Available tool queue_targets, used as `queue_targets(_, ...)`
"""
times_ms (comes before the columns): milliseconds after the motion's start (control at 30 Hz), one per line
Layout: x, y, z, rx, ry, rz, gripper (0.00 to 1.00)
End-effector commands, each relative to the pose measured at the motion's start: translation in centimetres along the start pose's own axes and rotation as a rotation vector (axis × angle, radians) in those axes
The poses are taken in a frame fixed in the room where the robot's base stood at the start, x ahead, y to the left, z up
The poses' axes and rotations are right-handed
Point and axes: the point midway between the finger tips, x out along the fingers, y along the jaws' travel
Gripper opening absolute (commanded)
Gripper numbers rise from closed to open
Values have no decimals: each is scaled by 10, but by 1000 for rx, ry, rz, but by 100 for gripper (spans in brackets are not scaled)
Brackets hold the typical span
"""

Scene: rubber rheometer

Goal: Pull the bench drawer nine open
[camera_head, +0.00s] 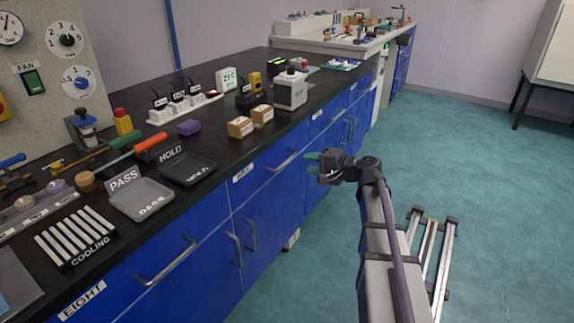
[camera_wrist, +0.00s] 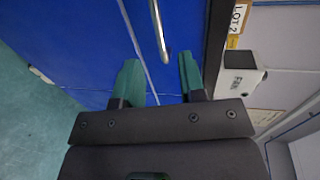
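The drawer nine (camera_head: 258,190) appears to be the blue front in the middle of the bench; its small label is too blurred to read surely. It looks closed, with a silver bar handle (camera_head: 282,162). My gripper (camera_head: 312,163) is just right of this handle in the head view, at about drawer height. In the wrist view its two green fingers (camera_wrist: 160,72) are apart with nothing between the tips. A silver bar handle (camera_wrist: 159,30) lies ahead of the gap between them, seemingly the same drawer's. No contact with it shows.
Drawer eight (camera_head: 150,277), left of it, is closed. Cupboard handles (camera_head: 243,243) stand out below. The black bench top (camera_head: 215,130) holds trays, brown boxes (camera_head: 240,127), and a white device (camera_head: 290,90). The green floor (camera_head: 480,170) to the right is mostly clear.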

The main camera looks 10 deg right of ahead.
Motion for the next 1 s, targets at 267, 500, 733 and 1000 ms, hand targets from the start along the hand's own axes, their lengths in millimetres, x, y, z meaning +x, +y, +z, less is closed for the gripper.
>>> queue_targets(267, 67, 3, 0, -1, -4, 1, 37)
queue_targets(500, 90, 2, 0, -1, -1, 2, 37)
queue_targets(733, 90, 1, 0, -1, -1, 2, 34)
queue_targets(1000, 90, 1, 1, -1, -1, 2, 8)
